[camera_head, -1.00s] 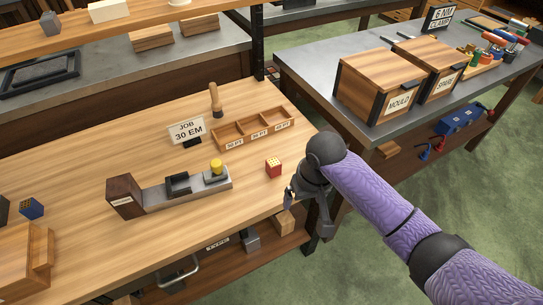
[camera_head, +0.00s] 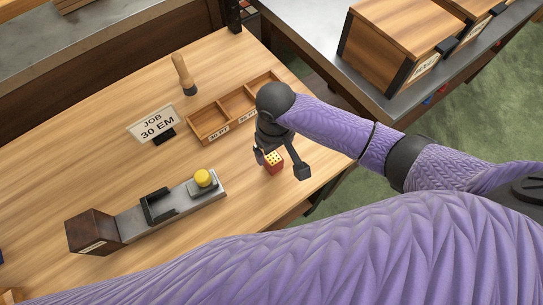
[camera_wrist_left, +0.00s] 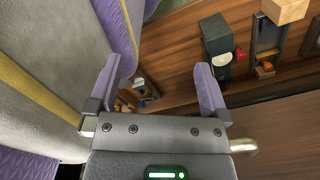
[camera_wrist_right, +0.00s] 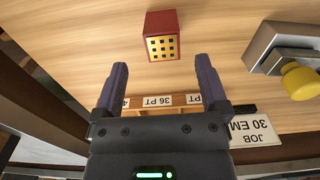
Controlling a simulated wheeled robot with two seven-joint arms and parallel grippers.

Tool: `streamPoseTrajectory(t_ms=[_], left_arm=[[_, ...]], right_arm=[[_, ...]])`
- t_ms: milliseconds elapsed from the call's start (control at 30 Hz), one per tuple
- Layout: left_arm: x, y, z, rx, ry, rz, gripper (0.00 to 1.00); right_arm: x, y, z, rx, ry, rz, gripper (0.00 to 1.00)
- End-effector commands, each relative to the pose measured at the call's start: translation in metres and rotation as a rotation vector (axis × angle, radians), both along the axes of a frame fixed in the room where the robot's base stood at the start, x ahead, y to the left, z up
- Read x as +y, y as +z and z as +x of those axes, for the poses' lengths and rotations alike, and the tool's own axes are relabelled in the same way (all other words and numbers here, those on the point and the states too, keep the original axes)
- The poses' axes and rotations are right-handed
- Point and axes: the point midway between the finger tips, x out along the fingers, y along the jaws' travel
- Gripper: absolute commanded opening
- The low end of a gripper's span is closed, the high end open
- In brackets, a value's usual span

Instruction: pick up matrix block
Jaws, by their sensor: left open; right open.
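The matrix block is a small red cube with a yellow dotted face (camera_head: 274,162), standing on the wooden bench near its right edge. In the right wrist view the block (camera_wrist_right: 162,36) stands beyond the fingertips, between their lines and clear of both. My right gripper (camera_head: 281,166) is open and empty, its fingers pointing down around the block's place in the head view; contact cannot be made out there. My left gripper (camera_wrist_left: 160,82) is open and empty in its wrist view, facing a wooden shelf with tools. It does not show in the head view.
A three-part wooden tray (camera_head: 208,128) lies behind the right gripper. A JOB 30 EM sign (camera_head: 153,124) and a wooden-handled tool (camera_head: 184,75) stand at the back. A metal caster device with a yellow knob (camera_head: 203,178) lies left of the block. The front bench is clear.

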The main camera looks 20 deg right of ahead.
Motion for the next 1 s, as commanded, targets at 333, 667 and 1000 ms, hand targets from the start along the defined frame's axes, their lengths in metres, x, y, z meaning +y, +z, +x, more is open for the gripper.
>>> streamPoseTrajectory(t_ms=[333, 667, 1000], left_arm=[[0.003, -0.034, -0.002, 0.006, -0.003, 0.001, 1.0], [0.003, -0.031, -0.001, 0.001, -0.003, 0.001, 1.0], [0.003, -0.031, -0.001, 0.001, -0.003, 0.002, 1.0]], right_arm=[[0.002, -0.061, -0.003, 0.001, -0.001, 0.0, 0.94], [0.002, -0.057, -0.003, -0.001, -0.001, -0.001, 0.6], [0.002, -0.057, -0.002, -0.002, -0.001, 0.0, 0.0]])
